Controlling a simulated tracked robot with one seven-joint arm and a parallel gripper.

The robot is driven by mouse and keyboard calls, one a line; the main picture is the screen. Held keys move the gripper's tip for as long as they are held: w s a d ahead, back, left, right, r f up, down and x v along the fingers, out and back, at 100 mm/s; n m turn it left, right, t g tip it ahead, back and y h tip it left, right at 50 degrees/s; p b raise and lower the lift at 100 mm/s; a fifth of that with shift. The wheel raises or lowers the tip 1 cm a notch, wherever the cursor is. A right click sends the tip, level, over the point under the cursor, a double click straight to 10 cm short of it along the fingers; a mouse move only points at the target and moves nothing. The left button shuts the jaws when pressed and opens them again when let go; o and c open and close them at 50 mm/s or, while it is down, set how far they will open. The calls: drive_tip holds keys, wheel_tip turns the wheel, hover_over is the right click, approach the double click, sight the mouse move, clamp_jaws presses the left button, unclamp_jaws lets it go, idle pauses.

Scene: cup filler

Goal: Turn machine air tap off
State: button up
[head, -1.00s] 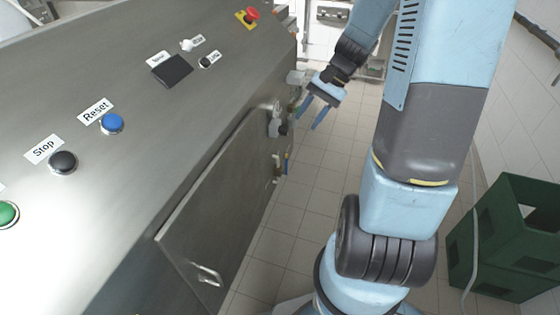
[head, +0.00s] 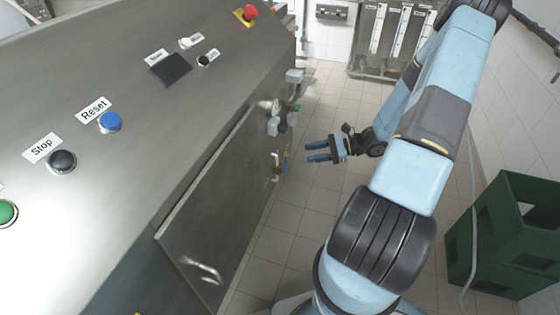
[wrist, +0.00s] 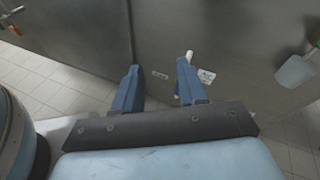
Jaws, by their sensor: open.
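My gripper (head: 309,152) is open and empty, to the right of the machine's end face, its blue fingers pointing left at the machine. Low on that face are small pipe fittings with a blue part (head: 285,162) and a pale, yellowish piece (head: 276,172). A clear gap separates the fingertips from these fittings. In the wrist view my gripper (wrist: 158,68) faces the metal panel, where a white fitting end (wrist: 189,56) shows just beyond the right finger, which partly hides it. I cannot tell for certain which part is the air tap or its handle position.
The steel machine (head: 150,90) fills the left, with Reset (head: 111,122) and Stop (head: 62,161) buttons. Green crates (head: 510,240) stand at the right. Tiled floor (head: 325,205) is clear between.

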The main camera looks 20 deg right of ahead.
sight(280, 165)
wheel_tip(280, 165, down, 9)
drive_tip(key=d+m+t, duration=0.2)
drive_tip(key=m+t, duration=0.4)
drive_tip(key=m, duration=0.1)
drive_tip(key=x, duration=1.4)
drive_tip(key=shift+w, duration=0.3)
clamp_jaws()
drive_tip(key=shift+d, duration=0.1)
drive_tip(key=shift+r, duration=0.1)
